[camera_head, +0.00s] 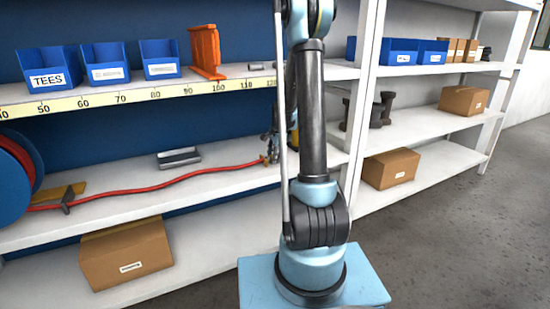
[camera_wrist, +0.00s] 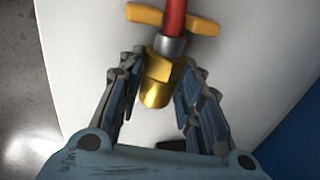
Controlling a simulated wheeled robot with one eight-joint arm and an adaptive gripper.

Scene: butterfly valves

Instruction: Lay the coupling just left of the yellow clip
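The brass coupling (camera_wrist: 158,75) sits at the end of a red hose (camera_wrist: 175,14), behind a grey collar (camera_wrist: 169,46). A yellow winged piece (camera_wrist: 146,14) crosses the hose behind it; I cannot tell if it is part of the coupling. My gripper (camera_wrist: 164,68) has its fingertips close in on both sides of the coupling, low over the white shelf. In the head view my gripper (camera_head: 269,146) is partly hidden behind my arm. A flat yellow piece (camera_head: 72,189) lies at the shelf's left; I cannot tell if it is the yellow clip.
The hose runs left along the middle shelf (camera_head: 215,158) through a dark bracket (camera_head: 67,200) to a blue reel (camera_head: 12,180). A grey block (camera_head: 179,157) lies behind the hose. Blue bins (camera_head: 105,68) and an orange frame (camera_head: 206,52) stand on the shelf above.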

